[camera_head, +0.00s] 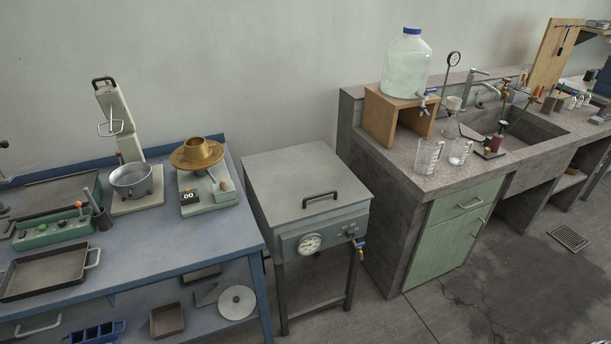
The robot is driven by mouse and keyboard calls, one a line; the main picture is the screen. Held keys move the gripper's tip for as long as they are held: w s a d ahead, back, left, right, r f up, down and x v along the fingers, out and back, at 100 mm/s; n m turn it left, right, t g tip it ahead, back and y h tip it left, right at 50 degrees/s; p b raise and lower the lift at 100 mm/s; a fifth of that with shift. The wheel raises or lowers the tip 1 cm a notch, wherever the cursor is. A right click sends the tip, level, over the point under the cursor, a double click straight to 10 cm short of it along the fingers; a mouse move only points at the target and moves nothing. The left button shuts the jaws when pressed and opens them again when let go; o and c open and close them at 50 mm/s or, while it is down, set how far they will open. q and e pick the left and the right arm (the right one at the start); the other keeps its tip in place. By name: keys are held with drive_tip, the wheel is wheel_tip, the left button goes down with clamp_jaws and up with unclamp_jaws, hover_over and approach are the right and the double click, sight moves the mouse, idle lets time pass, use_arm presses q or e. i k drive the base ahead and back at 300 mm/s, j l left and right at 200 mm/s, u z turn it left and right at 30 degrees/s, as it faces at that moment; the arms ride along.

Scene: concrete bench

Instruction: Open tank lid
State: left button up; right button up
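The tank (268,221) is a grey-green metal box on dark legs, standing between the blue bench and the concrete bench. Its flat lid (300,178) is shut and lies level on top. A dark bar handle (320,199) is fixed on the lid near its front edge. Neither of my grippers shows in the head view.
A blue bench (170,245) at the left holds a balance with a brass pan (197,152), a steel pot (131,178) and trays. At the right, a concrete bench (400,165) carries a large jug (407,65) on a wooden stand, glass beakers (429,157) and a sink. Floor is clear at the lower right.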

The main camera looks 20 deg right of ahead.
sight(300, 182)
drive_tip(key=i+l+z, duration=0.1)
drive_tip(key=i+l, duration=0.2)
drive_tip(key=l, duration=0.15)
drive_tip(key=i+l+z, duration=0.15)
drive_tip(key=i+l, duration=0.15)
drive_tip(key=l, duration=0.15)
